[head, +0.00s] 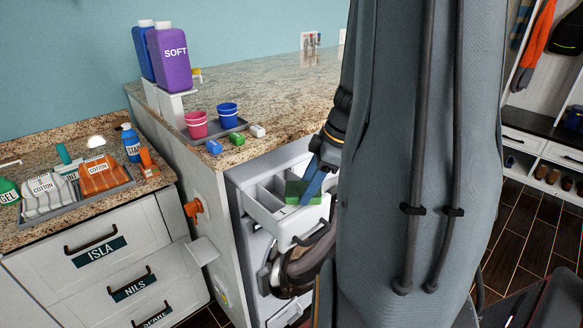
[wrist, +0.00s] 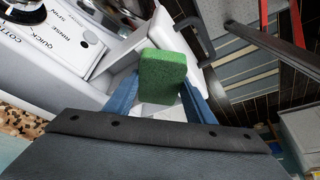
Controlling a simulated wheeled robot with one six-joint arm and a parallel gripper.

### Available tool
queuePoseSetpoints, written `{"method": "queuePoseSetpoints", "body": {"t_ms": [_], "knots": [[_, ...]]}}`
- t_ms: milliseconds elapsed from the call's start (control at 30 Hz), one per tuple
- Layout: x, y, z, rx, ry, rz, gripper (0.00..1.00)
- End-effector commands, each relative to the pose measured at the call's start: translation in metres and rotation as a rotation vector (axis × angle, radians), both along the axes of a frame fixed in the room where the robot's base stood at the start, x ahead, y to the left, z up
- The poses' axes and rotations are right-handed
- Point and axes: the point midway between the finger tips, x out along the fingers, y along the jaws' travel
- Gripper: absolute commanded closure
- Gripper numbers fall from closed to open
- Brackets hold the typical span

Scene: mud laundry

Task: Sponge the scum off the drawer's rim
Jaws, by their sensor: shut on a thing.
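A green sponge (wrist: 162,75) is held between the blue fingers of my gripper (wrist: 158,98) in the wrist view. In the head view the sponge (head: 302,192) is at the open white detergent drawer (head: 282,225) of the washer, with my gripper (head: 314,184) above it. The drawer (wrist: 128,48) also shows behind the sponge in the wrist view. The sponge is over or in the drawer's right part; I cannot tell whether it touches the rim. Scum on the rim cannot be made out. My arm hides the washer's right side.
A tray (head: 216,135) with pink and blue cups and small blocks stands on the counter above. Purple and blue bottles (head: 172,60) stand behind it. An orange valve (head: 194,208) juts from the side panel. The washer door (head: 300,262) hangs open below the drawer.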

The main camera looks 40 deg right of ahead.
Motion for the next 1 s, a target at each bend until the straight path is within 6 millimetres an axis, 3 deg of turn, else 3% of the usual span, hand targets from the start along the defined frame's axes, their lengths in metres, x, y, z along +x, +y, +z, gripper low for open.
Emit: {"method": "queuePoseSetpoints", "body": {"t_ms": [600, 667, 733, 1000], "knots": [[-0.003, 0.055, 0.000, 0.004, 0.001, -0.005, 0.75], [-0.003, 0.054, 0.004, 0.004, 0.002, -0.005, 0.75], [-0.003, 0.054, 0.023, 0.001, -0.001, -0.004, 0.75], [-0.003, 0.055, 0.045, 0.003, 0.001, -0.002, 0.75]]}}
